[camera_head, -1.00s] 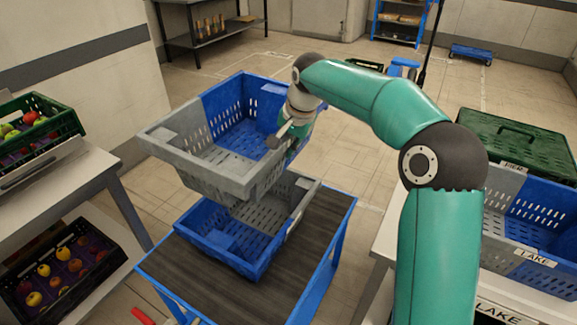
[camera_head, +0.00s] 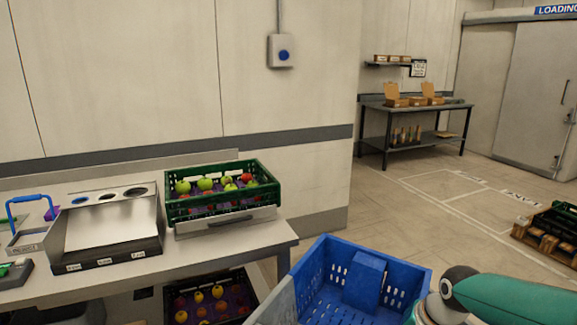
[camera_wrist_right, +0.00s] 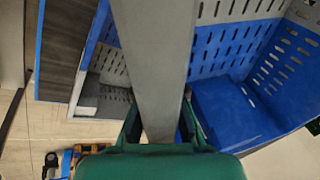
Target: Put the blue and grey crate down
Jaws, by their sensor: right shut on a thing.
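The blue and grey crate (camera_head: 318,262) shows at the bottom of the head view, cut off by the frame, with its blue end away from me and a grey side at left. My right arm comes in over its right side. In the right wrist view my right gripper (camera_wrist_right: 160,128) is shut on the crate's grey rim (camera_wrist_right: 157,60), one finger on each side. The crate's inside lies to the right there, with a blue block shape in it. A second grey and blue crate (camera_wrist_right: 88,97) shows lower down at left. My left gripper is out of view.
A dark top with a blue edge (camera_wrist_right: 70,50) lies below in the wrist view. A counter (camera_head: 250,240) at left in the head view bears a green crate of apples (camera_head: 212,208). Floor is open behind the crate. A pallet with a dark crate (camera_head: 550,235) stands at far right.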

